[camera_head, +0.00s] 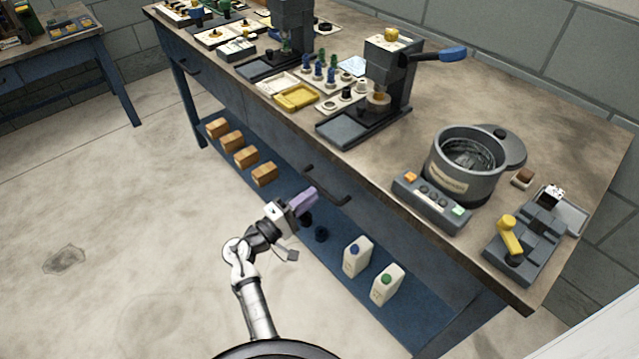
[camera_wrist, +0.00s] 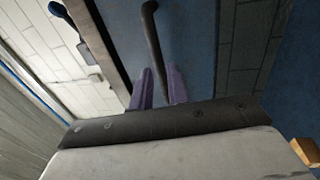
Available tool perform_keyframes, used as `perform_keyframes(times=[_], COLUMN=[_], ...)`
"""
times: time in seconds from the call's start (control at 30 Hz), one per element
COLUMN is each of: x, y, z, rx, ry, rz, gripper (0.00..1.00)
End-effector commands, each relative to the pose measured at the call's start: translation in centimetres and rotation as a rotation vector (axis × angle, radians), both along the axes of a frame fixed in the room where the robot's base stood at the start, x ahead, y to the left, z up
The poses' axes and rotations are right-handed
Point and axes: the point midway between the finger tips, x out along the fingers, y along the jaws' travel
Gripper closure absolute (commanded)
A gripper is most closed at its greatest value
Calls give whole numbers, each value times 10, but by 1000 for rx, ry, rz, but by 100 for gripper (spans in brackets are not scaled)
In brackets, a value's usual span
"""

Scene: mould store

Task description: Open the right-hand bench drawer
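The right-hand drawer has a blue front (camera_head: 368,208) under the worktop and looks shut, flush with the bench. Its dark bar handle (camera_head: 328,190) stands out from that front. In the wrist view the handle (camera_wrist: 152,38) runs down towards the fingers, against the blue drawer front (camera_wrist: 192,40). My gripper (camera_head: 305,198) is at the handle's left end, its purple fingers raised towards it. In the wrist view my gripper (camera_wrist: 160,88) has its fingers apart, with the handle's near end in line with the gap. I cannot tell whether they touch it.
The worktop (camera_head: 400,150) carries a press with a blue lever (camera_head: 390,75), a grey pot (camera_head: 465,165) and a yellow-handled device (camera_head: 520,240). A lower shelf (camera_head: 330,255) holds white bottles (camera_head: 357,255) and brown blocks (camera_head: 246,157). The floor (camera_head: 120,200) at left is clear.

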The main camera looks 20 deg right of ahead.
Motion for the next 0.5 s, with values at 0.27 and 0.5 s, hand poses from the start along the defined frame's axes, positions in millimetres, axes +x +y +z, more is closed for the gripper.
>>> perform_keyframes(times=[0.27, 0.5], x=[13, 15], y=[-34, -39], z=[9, 8], rx=[0, 0], ry=[-1, -1], rz=[0, 2], gripper=[83, 83])
